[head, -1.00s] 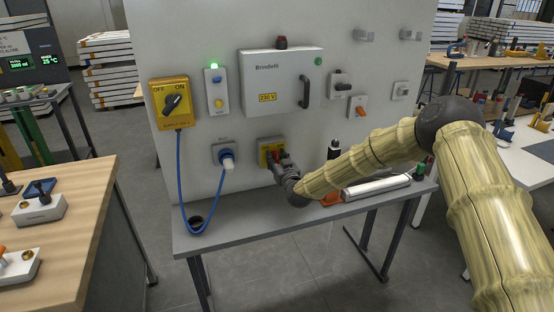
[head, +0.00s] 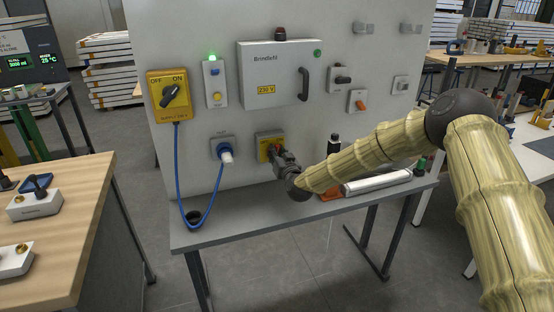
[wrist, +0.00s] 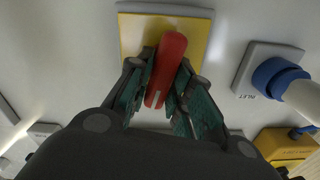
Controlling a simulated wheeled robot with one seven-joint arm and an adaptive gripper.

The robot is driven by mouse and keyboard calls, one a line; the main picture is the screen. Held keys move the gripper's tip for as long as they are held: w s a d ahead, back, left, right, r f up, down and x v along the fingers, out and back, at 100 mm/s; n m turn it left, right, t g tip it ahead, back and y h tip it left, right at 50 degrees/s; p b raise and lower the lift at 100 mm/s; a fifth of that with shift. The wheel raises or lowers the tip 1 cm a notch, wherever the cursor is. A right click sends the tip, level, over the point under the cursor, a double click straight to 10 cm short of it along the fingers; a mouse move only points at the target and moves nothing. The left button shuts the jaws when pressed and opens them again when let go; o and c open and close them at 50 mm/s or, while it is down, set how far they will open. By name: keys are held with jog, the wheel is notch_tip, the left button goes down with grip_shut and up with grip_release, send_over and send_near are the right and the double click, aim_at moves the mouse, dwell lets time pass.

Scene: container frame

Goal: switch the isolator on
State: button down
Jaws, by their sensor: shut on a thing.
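The isolator (head: 263,146) is a yellow plate with a red handle, low on the grey panel, right of the blue inlet. In the wrist view the yellow plate (wrist: 132,40) fills the top middle. Its red handle (wrist: 169,62) stands slightly tilted across it, with a pale mark near the lower end. My gripper (wrist: 162,95) is shut on the red handle, one dark green finger pad on each side. In the head view my gripper (head: 279,157) covers part of the isolator. Any position marks on the plate cannot be read.
A yellow supply box (head: 169,113) with a black OFF/ON knob hangs at the left. A white cabinet (head: 272,65) is above. A green lamp (head: 212,57) is lit. The shelf (head: 240,222) holds a pale bar (head: 377,183).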

jog(key=m+b, duration=0.1)
jog(key=b, duration=0.1)
jog(key=m+b, duration=0.2)
jog(key=r+m+b, duration=0.1)
jog(key=m, duration=0.1)
jog(key=shift+w+d+b, duration=0.2)
jog(key=shift+w+b, duration=0.15)
jog(key=shift+b, duration=0.05)
jog(key=shift+m+b, duration=0.45)
jog(key=shift+m, duration=0.25)
jog(key=shift+r, duration=0.15)
jog(key=c, duration=1.3)
grip_release()
jog(key=shift+w+a+f, duration=0.1)
jog(key=shift+w+f, duration=0.05)
jog(key=shift+f, duration=0.2)
jog(key=shift+f, duration=0.3)
